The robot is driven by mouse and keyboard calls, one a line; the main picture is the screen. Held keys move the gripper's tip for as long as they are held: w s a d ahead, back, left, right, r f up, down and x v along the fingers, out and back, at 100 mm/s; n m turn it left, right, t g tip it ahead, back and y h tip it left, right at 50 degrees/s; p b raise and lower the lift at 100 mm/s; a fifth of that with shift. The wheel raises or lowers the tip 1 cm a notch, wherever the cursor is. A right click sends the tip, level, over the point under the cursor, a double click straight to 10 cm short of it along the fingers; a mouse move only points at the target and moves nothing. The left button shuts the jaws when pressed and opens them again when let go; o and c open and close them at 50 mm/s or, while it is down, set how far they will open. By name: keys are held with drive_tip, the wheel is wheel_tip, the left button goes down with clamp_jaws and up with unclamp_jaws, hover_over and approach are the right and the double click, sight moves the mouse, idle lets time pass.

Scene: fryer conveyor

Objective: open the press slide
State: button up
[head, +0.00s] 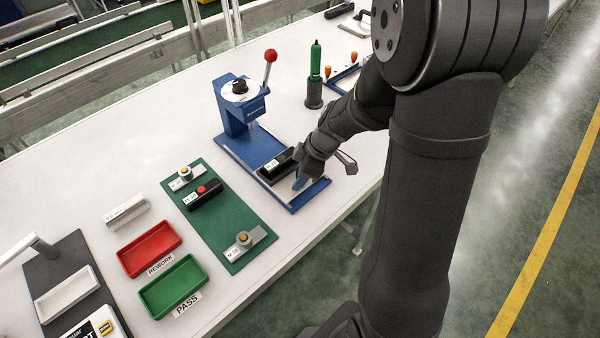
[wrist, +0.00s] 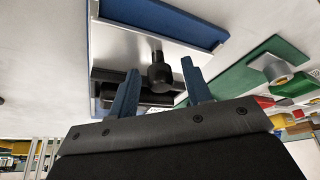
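The blue press (head: 236,108) with a red-knobbed lever (head: 270,56) stands on a blue base with rails (head: 313,193). A black slide block (head: 272,168) with a white label sits toward the front of that base. My gripper (head: 301,183) is low over the front end of the base, beside the block. In the wrist view my gripper (wrist: 160,67) is open, its two blue fingers apart. A black round knob (wrist: 160,77) on a stem appears between the fingertips, with the dark block behind it. I cannot tell whether either finger touches the knob.
A green mat (head: 225,222) with several labelled parts lies left of the press. Red (head: 149,249) and green (head: 173,287) trays stand nearer. A green bottle-like tool (head: 315,62) in a black holder stands behind my arm. The table's front edge is close to my gripper.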

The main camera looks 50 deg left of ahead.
drive_tip(key=shift+r, duration=0.1)
drive_tip(key=v, duration=1.7)
drive_tip(key=shift+d, duration=0.15)
drive_tip(key=x, duration=1.7)
drive_tip(key=shift+a, duration=0.3)
drive_tip(key=shift+w+d+r, duration=0.1)
drive_tip(key=shift+d+r, duration=0.1)
drive_tip(key=shift+d, duration=0.05)
drive_tip(key=v, duration=1.6)
drive_tip(key=shift+d+r, duration=0.2)
drive_tip(key=shift+r, duration=0.1)
drive_tip(key=shift+f, duration=0.1)
